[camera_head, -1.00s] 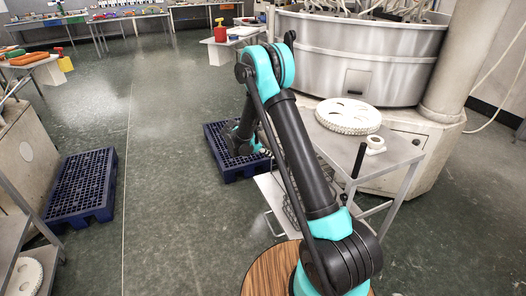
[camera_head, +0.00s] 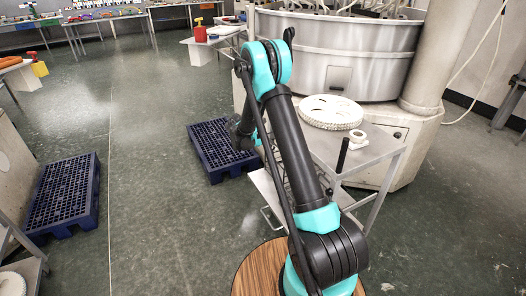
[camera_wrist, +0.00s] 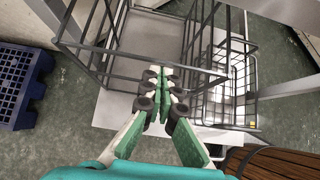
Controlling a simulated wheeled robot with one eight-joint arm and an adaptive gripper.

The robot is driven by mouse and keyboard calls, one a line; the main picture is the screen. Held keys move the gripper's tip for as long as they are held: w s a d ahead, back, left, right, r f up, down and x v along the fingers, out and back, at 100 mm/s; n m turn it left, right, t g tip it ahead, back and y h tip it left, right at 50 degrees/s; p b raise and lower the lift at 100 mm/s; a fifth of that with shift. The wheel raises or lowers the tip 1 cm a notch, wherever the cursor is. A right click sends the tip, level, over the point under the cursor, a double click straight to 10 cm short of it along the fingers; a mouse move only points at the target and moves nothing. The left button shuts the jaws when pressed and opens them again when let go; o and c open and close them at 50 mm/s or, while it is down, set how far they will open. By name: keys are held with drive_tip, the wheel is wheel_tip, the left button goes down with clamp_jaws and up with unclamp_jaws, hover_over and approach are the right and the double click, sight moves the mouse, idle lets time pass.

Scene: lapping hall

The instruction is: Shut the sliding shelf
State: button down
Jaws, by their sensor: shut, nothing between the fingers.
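The sliding shelf (camera_head: 262,184) is a pale plate low under the grey metal table (camera_head: 378,150). It sticks out to the left of the table, with a thin bar handle (camera_head: 266,218) at its near left edge. In the wrist view the shelf (camera_wrist: 112,108) lies below my gripper, with dark wire baskets (camera_wrist: 205,75) on or over it. My gripper (camera_wrist: 162,98) is shut and empty, among the basket wires in the picture. Whether it touches shelf or basket I cannot tell. In the head view my arm hides the fingers and part of the shelf.
A blue pallet (camera_head: 212,150) lies on the floor just beyond the shelf; another pallet (camera_head: 62,195) lies at the left. A white perforated disc (camera_head: 331,111) and a small white ring (camera_head: 357,137) sit on the table. A large round machine (camera_head: 335,55) stands behind. Floor between the pallets is clear.

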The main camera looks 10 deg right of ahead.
drive_tip(key=d, duration=0.2)
drive_tip(key=w+d, duration=0.1)
drive_tip(key=d, duration=0.1)
drive_tip(key=w+d, duration=0.1)
drive_tip(key=d, duration=0.2)
drive_tip(key=shift+w+d, duration=0.1)
drive_tip(key=shift+w, duration=0.05)
